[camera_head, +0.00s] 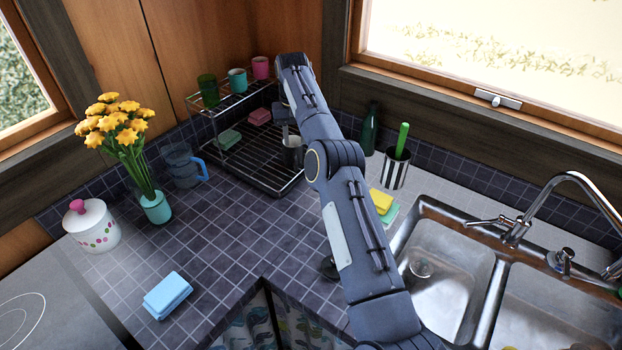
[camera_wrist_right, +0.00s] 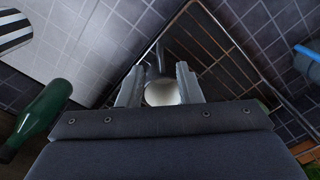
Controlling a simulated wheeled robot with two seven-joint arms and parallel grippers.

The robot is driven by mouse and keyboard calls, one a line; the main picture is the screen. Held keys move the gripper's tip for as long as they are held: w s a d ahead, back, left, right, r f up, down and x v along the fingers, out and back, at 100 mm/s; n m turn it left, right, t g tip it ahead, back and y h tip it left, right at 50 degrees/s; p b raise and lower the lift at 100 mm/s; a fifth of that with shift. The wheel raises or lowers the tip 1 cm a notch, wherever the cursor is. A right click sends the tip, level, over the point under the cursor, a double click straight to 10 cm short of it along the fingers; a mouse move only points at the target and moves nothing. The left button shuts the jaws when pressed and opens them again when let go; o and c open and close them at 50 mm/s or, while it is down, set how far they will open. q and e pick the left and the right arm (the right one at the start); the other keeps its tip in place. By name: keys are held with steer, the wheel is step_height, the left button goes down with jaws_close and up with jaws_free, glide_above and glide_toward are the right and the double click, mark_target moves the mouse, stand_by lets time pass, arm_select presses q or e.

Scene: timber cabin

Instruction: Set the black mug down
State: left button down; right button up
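The black mug (camera_head: 292,152) is at the right side of the lower wire shelf of the dish rack (camera_head: 262,172), partly behind my right arm. In the right wrist view the mug (camera_wrist_right: 163,94) shows a pale inside and a dark handle, between the two fingers. My right gripper (camera_wrist_right: 160,88) has a finger against each side of the mug; it is mostly hidden by the arm in the head view (camera_head: 283,122). I cannot tell whether the mug's base touches the rack. My left gripper is not in view.
Cups stand on the rack's upper shelf (camera_head: 232,98). A green bottle (camera_head: 370,128) and a striped holder (camera_head: 396,168) stand right of my arm. A blue pitcher (camera_head: 182,166) and flower vase (camera_head: 156,208) are left of the rack. The tiled counter in front of it (camera_head: 235,225) is clear.

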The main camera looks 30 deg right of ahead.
steer(key=shift+r, duration=0.3)
steer(key=s+a+r+n+t+y, duration=0.1)
steer(key=s+a+r+t, duration=0.1)
steer(key=s+r, duration=0.95)
steer(key=s+a+r+n+t+y, duration=0.1)
steer(key=s+a+r, duration=0.15)
steer(key=s, duration=0.35)
steer(key=s+a+r+t, duration=0.1)
steer(key=s+a+r, duration=0.15)
steer(key=s, duration=0.35)
steer(key=s+a+f+y, duration=0.1)
steer(key=s+a+f, duration=0.4)
steer(key=s, duration=0.4)
steer(key=s+a+f+t, duration=0.1)
steer(key=s+a+f, duration=0.4)
steer(key=s, duration=0.5)
steer(key=shift+s+a+f+n+t+y, duration=0.3)
steer(key=shift+f+n+y, duration=0.1)
steer(key=shift+f, duration=0.15)
